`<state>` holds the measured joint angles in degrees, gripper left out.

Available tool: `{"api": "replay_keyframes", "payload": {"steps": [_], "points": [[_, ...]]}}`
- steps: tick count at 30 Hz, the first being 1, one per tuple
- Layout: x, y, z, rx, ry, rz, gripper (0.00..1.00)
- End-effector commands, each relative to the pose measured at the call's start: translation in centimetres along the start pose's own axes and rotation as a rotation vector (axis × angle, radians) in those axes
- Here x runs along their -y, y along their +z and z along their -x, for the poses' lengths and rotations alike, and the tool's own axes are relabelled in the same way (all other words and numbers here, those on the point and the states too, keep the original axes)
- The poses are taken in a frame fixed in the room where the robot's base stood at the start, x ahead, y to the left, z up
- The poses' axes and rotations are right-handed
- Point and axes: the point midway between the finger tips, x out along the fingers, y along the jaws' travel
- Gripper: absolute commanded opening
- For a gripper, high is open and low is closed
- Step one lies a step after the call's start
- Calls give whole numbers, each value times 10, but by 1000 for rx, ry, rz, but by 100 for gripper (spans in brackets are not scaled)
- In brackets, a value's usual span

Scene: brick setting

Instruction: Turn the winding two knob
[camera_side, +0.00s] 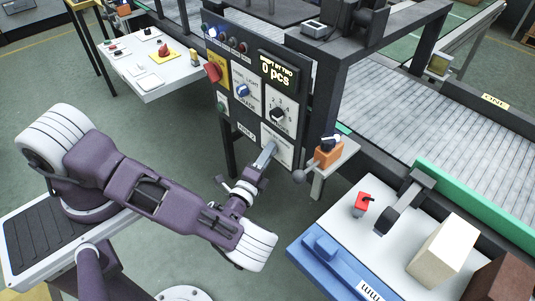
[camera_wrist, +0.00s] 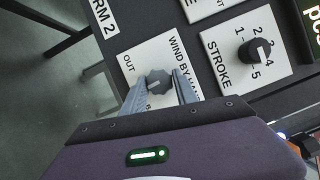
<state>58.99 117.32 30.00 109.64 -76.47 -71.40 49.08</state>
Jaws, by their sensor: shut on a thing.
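The grey faceted winding knob (camera_wrist: 158,79) sits on a white plate (camera_wrist: 135,50) lettered "WIND BY HAND" and "OUT" in the wrist view. My gripper (camera_wrist: 160,87) has one finger on each side of this knob and is shut on it. In the side view my gripper (camera_side: 268,156) reaches the lower part of the dark upright panel (camera_side: 250,112). The knob cannot be made out there behind the fingers. A line on the knob's face is visible in the wrist view.
A black knob (camera_wrist: 255,50) on a "STROKE" plate with numbers is close by on the right. In the side view an orange block (camera_side: 328,156) and a grey ball-ended lever (camera_side: 300,176) stand right of my gripper. A conveyor (camera_side: 440,125) runs behind.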

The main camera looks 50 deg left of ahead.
Motion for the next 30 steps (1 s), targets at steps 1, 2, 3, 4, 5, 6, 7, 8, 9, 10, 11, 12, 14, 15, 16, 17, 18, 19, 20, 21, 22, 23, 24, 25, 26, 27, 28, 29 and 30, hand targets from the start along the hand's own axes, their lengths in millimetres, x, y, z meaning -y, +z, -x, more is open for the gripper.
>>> {"api": "replay_keyframes", "payload": {"steps": [1, 2, 3, 4, 5, 6, 7, 8, 9, 10, 11, 12, 14, 15, 16, 17, 18, 19, 20, 21, 22, 23, 24, 25, 26, 27, 28, 29, 30], "points": [[-1, 0, 0, 1, -11, -28, 0], [-1, 0, 0, 1, -18, -46, 0], [-1, 0, 0, 2, -28, -69, 0], [-1, 0, 0, 1, -35, -85, 0], [-1, 0, 0, 1, -41, -101, 0], [-1, 0, 0, 1, -49, -120, 0], [-1, 0, 0, 1, -54, -132, 0], [-1, 0, 0, 0, -60, -145, 0], [-1, 0, 0, 0, -66, -160, 0], [-1, 0, 0, 0, -70, -170, 0], [-2, 0, 0, 0, -73, -179, 0], [-2, 0, 0, -1, -78, -190, 0], [-2, 0, 0, -1, -83, -202, 0], [-2, 0, 0, -1, -86, -209, 0], [-2, 0, 0, -2, -88, -214, 0], [-2, 0, 0, -3, -90, -217, 0], [-1, -1, 0, -3, -91, -220, 0], [-1, -1, 0, -3, -92, -222, 0], [-2, -1, 0, -3, -93, -224, 0], [-2, -1, 0, -4, -93, -226, 0], [-2, -1, 0, -4, -94, -226, 0], [-2, -1, 0, -4, -94, -227, 0], [-2, -1, 0, -4, -94, -227, 0], [-2, -1, 0, -4, -94, -227, 0], [-2, -1, 0, -4, -94, -227, 0], [-2, -1, 0, -4, -94, -227, 0], [-2, -1, 0, -4, -94, -227, 0], [-2, -1, 0, -4, -94, -226, 0], [-2, -1, 0, -4, -93, -226, 0]]}}
